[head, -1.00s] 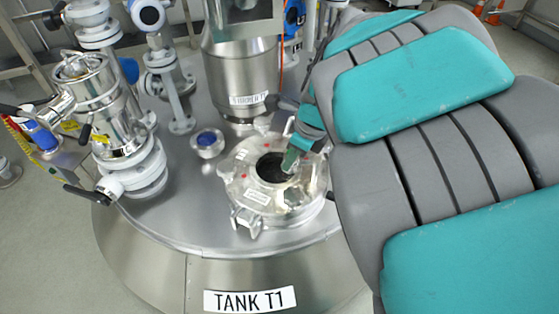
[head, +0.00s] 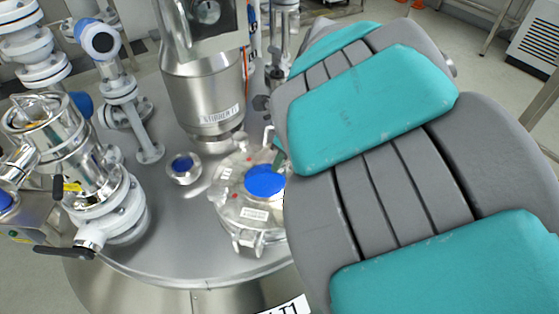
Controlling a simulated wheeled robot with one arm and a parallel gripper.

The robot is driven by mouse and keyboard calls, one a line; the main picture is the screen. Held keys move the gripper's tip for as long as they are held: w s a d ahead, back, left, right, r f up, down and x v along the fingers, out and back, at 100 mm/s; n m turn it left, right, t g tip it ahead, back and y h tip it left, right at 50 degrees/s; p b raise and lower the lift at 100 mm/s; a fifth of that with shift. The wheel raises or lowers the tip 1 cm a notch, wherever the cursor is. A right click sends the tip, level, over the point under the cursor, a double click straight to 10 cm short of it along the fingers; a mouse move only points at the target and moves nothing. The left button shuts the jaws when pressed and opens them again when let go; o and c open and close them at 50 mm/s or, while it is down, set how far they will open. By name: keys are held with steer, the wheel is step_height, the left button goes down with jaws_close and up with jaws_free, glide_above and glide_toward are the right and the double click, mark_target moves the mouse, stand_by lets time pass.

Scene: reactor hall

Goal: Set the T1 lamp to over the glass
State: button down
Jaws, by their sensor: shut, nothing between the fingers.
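The round steel manway lid (head: 240,212) is on top of the tank, left of my arm. A blue disc (head: 265,181) fills the round opening at its middle, where the glass would be. I cannot tell whether it is the glass itself or something over it. No part that I can clearly name as the T1 lamp shows; my arm covers the lid's right side. Only a green sliver of my gripper (head: 279,158) shows at the arm's edge, by the lid's upper right. It is shut with nothing in it; its fingertips are mostly hidden.
A small blue-capped port (head: 184,167) stands left of the lid. Behind it rises a large steel cylinder (head: 203,95). Valves and a steel fitting (head: 100,195) crowd the left side. The tank top (head: 175,235) is bare in front. A sign ending in T1 (head: 288,307) is at the bottom.

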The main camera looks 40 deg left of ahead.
steer(key=v, duration=0.7)
steer(key=shift+r, duration=0.4)
steer(key=shift+d, duration=0.1)
